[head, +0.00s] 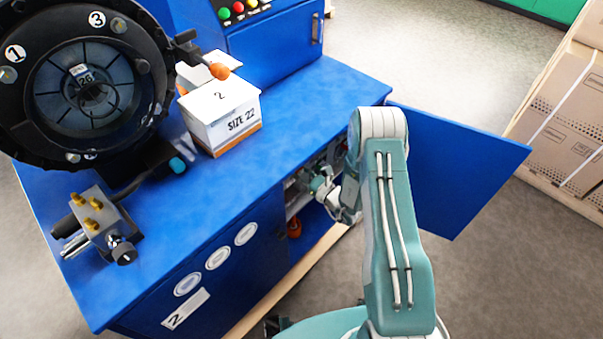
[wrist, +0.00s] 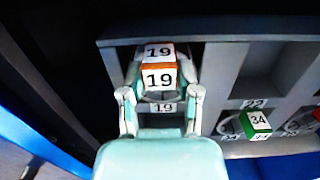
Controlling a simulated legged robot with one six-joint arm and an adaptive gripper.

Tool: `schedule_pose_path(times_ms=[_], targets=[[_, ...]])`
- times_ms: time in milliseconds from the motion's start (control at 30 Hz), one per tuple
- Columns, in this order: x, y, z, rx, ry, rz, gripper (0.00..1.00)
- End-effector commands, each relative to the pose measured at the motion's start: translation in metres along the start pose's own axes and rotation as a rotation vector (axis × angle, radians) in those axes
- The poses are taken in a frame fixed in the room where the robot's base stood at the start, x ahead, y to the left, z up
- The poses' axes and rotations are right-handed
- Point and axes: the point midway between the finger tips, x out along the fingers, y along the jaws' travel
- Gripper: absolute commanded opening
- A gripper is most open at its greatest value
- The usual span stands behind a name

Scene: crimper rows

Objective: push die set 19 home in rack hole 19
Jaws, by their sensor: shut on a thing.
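Die set 19 (wrist: 159,78) is a block with an orange edge and white faces marked 19. In the wrist view my gripper (wrist: 160,92) is shut on it, one finger on each side. The block is at the mouth of the upper left opening of the grey rack (wrist: 115,42), above a label 19 (wrist: 162,107). How deep it sits, and whether it touches the walls, I cannot tell. In the head view my gripper (head: 325,190) reaches into the open cabinet of the blue bench; the die set cannot be made out there.
In the wrist view a green-edged block 34 (wrist: 257,121) sits at a lower right hole, below an empty upper opening (wrist: 265,70). In the head view the open blue door (head: 455,170) is right of my arm. A SIZE 22 box (head: 225,115) stands on the bench top (head: 300,110).

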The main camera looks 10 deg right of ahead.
Motion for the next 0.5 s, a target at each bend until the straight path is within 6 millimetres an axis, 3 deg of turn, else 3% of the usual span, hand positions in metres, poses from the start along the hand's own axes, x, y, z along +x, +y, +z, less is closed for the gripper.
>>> schedule_pose_path(times_ms=[67,100,200,500], targets=[[0.0026,-0.0006,0.0025,-0.003,-0.008,0.001,0.00],[0.0029,-0.0006,0.0025,-0.003,-0.008,0.001,0.47],[0.0026,-0.0007,0.0020,-0.002,-0.006,0.000,0.83],[0.0021,-0.0004,0.0003,-0.001,-0.002,0.000,0.83]])
